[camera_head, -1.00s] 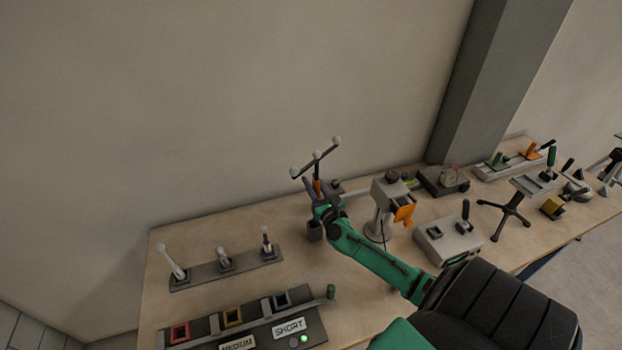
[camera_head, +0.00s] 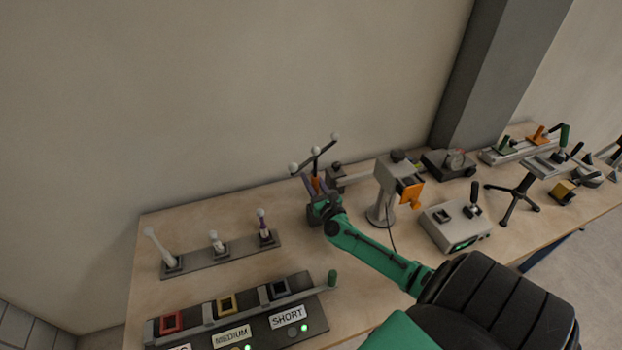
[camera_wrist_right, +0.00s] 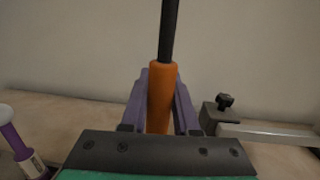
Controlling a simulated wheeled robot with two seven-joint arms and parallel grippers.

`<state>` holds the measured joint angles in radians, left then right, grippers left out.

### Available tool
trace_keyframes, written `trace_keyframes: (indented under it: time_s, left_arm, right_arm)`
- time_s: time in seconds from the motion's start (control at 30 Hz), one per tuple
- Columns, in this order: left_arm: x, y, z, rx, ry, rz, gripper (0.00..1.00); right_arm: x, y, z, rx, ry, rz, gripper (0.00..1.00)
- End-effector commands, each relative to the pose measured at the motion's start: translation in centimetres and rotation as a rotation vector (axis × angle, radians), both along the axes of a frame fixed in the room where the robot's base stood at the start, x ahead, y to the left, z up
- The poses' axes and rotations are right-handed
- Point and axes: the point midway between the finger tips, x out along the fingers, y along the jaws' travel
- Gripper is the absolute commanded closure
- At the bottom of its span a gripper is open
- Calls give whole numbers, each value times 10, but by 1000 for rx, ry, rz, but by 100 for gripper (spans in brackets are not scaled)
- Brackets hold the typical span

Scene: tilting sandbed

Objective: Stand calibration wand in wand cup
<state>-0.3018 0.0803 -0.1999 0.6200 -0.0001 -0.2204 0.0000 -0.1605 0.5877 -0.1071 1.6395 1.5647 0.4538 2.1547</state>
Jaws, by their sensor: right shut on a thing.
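The calibration wand (camera_head: 316,153) has a dark crossbar with white balls, a black shaft and an orange handle. My right gripper (camera_head: 316,186) is shut on the orange handle. The wand stands roughly upright in it, above the back of the workbench. In the right wrist view the handle (camera_wrist_right: 161,98) sits between the purple fingers (camera_wrist_right: 161,80), with the black shaft rising from it. I cannot make out the wand cup now; my right gripper and forearm cover the bench below the wand. My left gripper is not in view.
A rack (camera_head: 225,255) with several white-topped pieces stands to the left. A panel with coloured square sockets (camera_head: 255,325) is in front. A grey stand with an orange part (camera_head: 384,190) and a grey control box (camera_head: 456,226) are to the right. A wall is behind.

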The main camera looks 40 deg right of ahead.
Motion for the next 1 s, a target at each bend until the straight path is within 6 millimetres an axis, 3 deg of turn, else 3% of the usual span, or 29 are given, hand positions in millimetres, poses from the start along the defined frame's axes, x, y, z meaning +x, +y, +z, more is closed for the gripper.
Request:
trace_keyframes:
  time_s: [0.1, 0.13, 0.2, 0.23, 0.63, 0.77, 1.0]
  left_arm:
    - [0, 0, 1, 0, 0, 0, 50]
    - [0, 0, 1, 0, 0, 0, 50]
    - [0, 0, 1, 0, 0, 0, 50]
    - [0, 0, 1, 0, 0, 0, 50]
    - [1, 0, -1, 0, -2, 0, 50]
    - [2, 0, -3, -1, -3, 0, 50]
    - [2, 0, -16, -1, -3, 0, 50]
  right_arm:
    - [0, 0, 1, 0, -1, 0, 100]
    - [0, 0, 1, 0, -1, 0, 67]
    - [0, 0, 1, 0, -1, 0, 40]
    - [0, 0, 1, 0, -1, 0, 36]
    - [-8, 2, -2, 1, 2, 1, 36]
    - [-30, 8, -5, 3, 4, 1, 36]
    - [-88, 22, -12, 1, 5, 0, 36]
